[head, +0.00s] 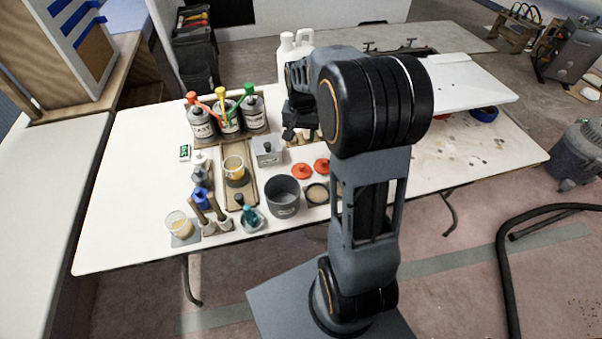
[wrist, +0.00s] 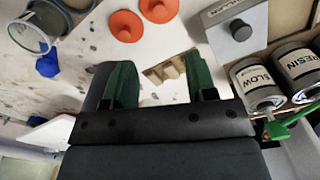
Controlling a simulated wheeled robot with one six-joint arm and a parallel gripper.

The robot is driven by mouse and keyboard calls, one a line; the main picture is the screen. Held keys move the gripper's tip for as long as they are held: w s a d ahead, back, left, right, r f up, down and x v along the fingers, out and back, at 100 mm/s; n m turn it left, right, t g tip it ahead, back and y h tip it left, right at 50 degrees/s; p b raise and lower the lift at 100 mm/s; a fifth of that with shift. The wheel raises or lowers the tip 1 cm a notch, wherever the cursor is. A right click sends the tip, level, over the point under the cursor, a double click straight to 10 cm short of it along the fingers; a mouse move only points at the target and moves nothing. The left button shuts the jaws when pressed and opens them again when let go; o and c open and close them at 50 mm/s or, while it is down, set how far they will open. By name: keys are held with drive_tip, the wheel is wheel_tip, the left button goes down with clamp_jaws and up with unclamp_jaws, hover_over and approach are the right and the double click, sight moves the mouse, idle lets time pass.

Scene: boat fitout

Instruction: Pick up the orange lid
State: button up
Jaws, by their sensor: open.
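Two round orange lids with raised knobs lie flat on the white table, apart from each other: a left lid (head: 302,171) and a right lid (head: 322,166). Both show at the top of the wrist view, one lid (wrist: 126,26) whole and the other lid (wrist: 159,9) cut by the frame edge. My gripper (wrist: 160,82) is open, its green-padded fingers apart and empty above the table. In the wrist view the lids lie beyond the fingertips, not between them. In the head view my arm hides most of my gripper.
A dark grey pot (head: 285,197) and a square grey-topped tin (head: 268,152) stand near the lids. A notched wooden block (wrist: 166,74) shows between my fingers. Labelled cans (head: 202,123) stand at the back left. A clear-rimmed container (wrist: 36,30) stands at the wrist view's top left.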

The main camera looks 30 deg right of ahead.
hover_over(301, 165)
wheel_tip(301, 165, down, 8)
drive_tip(key=shift+d, duration=0.1)
drive_tip(key=shift+f, duration=2.85)
clamp_jaws()
